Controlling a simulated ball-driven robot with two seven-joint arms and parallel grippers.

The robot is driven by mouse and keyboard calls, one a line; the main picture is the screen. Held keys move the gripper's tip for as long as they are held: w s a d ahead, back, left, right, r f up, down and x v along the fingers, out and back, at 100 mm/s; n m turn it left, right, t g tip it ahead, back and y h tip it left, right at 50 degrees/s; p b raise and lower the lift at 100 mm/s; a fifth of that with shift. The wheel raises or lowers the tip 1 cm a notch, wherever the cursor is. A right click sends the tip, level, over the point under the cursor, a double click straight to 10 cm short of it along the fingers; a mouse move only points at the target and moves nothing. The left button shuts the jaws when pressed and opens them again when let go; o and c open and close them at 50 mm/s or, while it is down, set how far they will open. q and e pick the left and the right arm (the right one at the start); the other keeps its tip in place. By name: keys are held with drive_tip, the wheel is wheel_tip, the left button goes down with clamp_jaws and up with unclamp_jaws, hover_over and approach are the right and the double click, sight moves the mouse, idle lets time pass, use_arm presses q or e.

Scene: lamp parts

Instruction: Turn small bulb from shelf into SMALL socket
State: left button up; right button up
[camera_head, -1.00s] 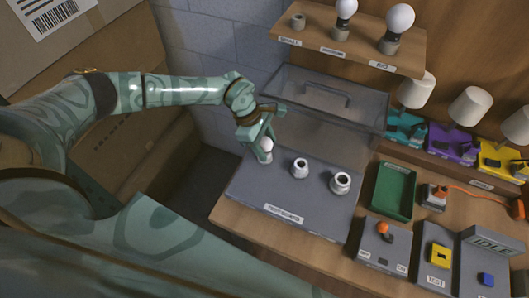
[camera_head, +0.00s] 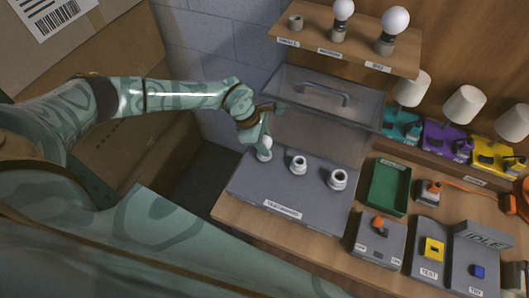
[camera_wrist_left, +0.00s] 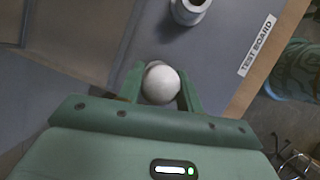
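The small bulb (camera_head: 265,155) is a white globe at the leftmost position of the grey test board (camera_head: 318,226), where the small socket would be; the socket under it is hidden. In the left wrist view the bulb (camera_wrist_left: 160,85) sits between the green fingers. My left gripper (camera_head: 262,143) reaches down over it from above; its fingers lie close against the globe's sides and look shut on it. How deep the bulb's base sits cannot be seen. My right gripper is not in view.
Two empty white sockets, a middle one (camera_head: 298,165) and a larger one (camera_head: 338,180), stand to the right. The shelf (camera_head: 350,48) holds an empty small holder (camera_head: 296,22) and two bulbs. A clear lidded case (camera_head: 325,105) stands behind the board; a green tray (camera_head: 389,187) is right.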

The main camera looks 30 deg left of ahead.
use_arm(q)
drive_tip(key=shift+w+f+m+b, duration=0.1)
drive_tip(key=shift+m+b, duration=0.4)
drive_tip(key=shift+b, duration=0.05)
drive_tip(key=shift+m+g+b, duration=0.6)
drive_tip(key=shift+m+b, duration=0.4)
drive_tip(key=shift+m, duration=0.1)
drive_tip(key=shift+m+g+b, duration=0.5)
drive_tip(key=shift+m+b, duration=0.75)
drive_tip(key=shift+m, duration=0.55)
drive_tip(key=shift+r, duration=0.2)
drive_tip(key=shift+b, duration=0.3)
